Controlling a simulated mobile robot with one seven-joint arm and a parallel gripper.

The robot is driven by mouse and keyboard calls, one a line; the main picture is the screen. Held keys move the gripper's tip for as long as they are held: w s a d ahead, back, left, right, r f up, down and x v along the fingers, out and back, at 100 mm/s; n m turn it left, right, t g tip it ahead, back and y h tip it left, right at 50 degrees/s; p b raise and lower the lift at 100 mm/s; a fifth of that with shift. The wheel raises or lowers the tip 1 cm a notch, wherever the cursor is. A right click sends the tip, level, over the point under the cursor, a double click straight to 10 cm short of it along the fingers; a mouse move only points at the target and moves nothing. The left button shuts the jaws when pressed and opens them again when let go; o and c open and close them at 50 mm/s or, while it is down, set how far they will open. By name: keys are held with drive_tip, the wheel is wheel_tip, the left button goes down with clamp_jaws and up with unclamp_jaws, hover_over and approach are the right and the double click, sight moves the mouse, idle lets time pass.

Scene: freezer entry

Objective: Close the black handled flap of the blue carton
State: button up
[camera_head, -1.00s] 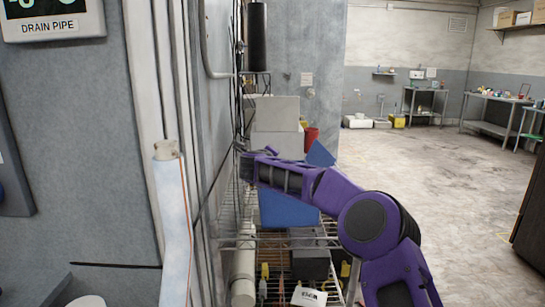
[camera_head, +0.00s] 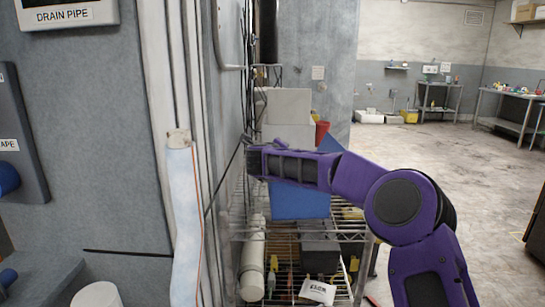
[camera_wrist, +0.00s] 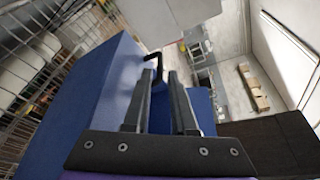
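The blue carton (camera_head: 298,203) stands on a wire shelf behind my purple arm, which hides its upper part. A raised blue piece (camera_head: 329,144) shows above my arm; I cannot tell for sure whether it is the handled flap. In the wrist view the carton (camera_wrist: 85,95) fills the left and middle. A black hooked handle (camera_wrist: 153,56) stands at the tips of my gripper (camera_wrist: 162,72), close to the left finger. The two fingers are apart, with a gap between them. I cannot tell whether a finger touches the handle.
The wire rack (camera_head: 345,228) stands against the grey wall. White boxes (camera_head: 288,105) and a red container (camera_head: 321,131) are behind the carton. A white cylinder (camera_head: 252,262) and a dark box (camera_head: 320,248) lie below. Open floor (camera_head: 430,160) is to the right.

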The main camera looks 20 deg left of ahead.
drive_tip(key=v, duration=1.3)
drive_tip(key=shift+s, duration=0.3)
drive_tip(key=shift+r, duration=0.1)
